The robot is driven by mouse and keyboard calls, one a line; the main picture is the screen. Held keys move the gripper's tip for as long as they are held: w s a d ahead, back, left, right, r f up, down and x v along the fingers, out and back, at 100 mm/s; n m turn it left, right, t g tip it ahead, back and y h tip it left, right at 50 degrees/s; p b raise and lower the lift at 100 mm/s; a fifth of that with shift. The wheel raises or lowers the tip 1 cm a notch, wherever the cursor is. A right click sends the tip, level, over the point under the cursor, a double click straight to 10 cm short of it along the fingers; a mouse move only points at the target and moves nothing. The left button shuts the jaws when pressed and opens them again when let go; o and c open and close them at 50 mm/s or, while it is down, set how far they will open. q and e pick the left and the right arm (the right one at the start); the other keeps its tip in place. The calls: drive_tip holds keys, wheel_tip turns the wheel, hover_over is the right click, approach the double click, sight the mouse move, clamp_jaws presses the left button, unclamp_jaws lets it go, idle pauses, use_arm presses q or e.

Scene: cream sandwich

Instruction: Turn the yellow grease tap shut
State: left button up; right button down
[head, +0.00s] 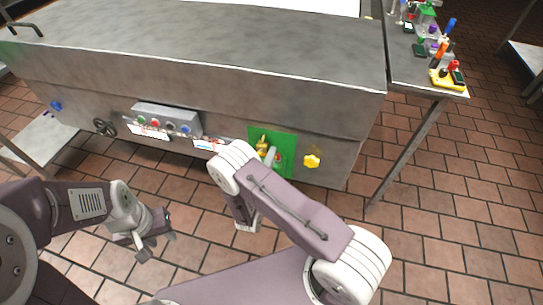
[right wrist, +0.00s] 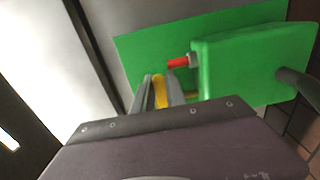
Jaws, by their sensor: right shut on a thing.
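The yellow grease tap (head: 262,142) is on a green panel (head: 287,146) on the front of the steel counter. In the right wrist view the yellow tap handle (right wrist: 160,92) is a narrow strip between the fingers of my right gripper (right wrist: 161,88), which is shut on it. A red piece (right wrist: 179,62) and a green box (right wrist: 250,62) are just beside it. In the head view my own right arm hides most of the right gripper. My left gripper (head: 156,238) is open and empty above the floor, well away from the counter.
A yellow star-shaped knob (head: 312,161) is right of the green panel. A control box (head: 166,119) with coloured buttons, a black handwheel (head: 105,127) and a blue knob (head: 56,106) are further left. A side table (head: 402,70) holds several coloured items.

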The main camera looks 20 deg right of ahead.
drive_tip(key=shift+f, duration=0.15)
idle(0.3)
drive_tip(key=c, duration=1.4)
unclamp_jaws()
drive_tip(key=shift+o, duration=0.2)
drive_tip(key=p+v, duration=0.1)
drive_tip(key=v, duration=0.8)
